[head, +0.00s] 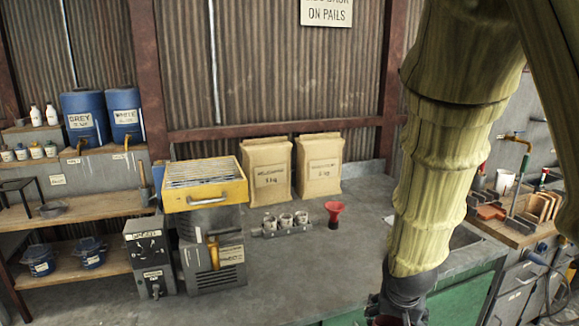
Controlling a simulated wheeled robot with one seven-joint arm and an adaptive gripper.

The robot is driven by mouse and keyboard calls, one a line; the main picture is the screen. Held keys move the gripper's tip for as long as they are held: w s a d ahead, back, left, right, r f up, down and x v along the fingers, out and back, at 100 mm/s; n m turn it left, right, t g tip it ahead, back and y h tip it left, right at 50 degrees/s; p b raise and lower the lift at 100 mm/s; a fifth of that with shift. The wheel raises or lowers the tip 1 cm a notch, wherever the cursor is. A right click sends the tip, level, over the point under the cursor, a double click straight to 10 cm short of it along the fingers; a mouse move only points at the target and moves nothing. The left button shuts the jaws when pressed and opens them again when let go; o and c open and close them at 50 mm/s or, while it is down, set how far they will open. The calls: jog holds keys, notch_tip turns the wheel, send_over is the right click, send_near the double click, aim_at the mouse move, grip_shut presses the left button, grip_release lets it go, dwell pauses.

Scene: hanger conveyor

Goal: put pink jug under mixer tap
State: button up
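My arm comes down from the top right in a yellow sleeve. The dark wrist end above my gripper (402,304) is at the bottom edge, and its fingers are cut off by the frame. A small dark reddish patch (384,321) shows beside it at the very bottom; I cannot tell whether it is the pink jug. No whole pink jug is in view. A grey machine (213,262) with a yellow-orange tap-like part (213,252) stands on the bench under a yellow tray (204,194). I cannot tell whether this is the mixer.
A red funnel (334,212) and a rack of small cups (286,223) stand on the grey bench. Two paper sacks (267,170) are behind. Blue barrels (85,117) stand at left. A brass tap (517,140) is at right. The bench front is clear.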

aim_at(390, 324)
jog(key=shift+w+f, duration=0.75)
jog(key=shift+f, duration=0.35)
jog(key=shift+w+a+f+n, duration=0.1)
jog(key=shift+f+n, duration=0.2)
jog(key=shift+f, duration=0.3)
jog(key=a+f+n+y, duration=0.1)
jog(key=a+f+n, duration=0.1)
jog(key=f, duration=0.7)
jog(key=w+a+f+n, duration=0.1)
jog(key=a+f+n, duration=0.1)
jog(key=f, duration=0.7)
jog(key=shift+w+a+f+y, duration=0.25)
jog(key=shift+w+a+y, duration=0.05)
jog(key=shift+a+y, duration=0.15)
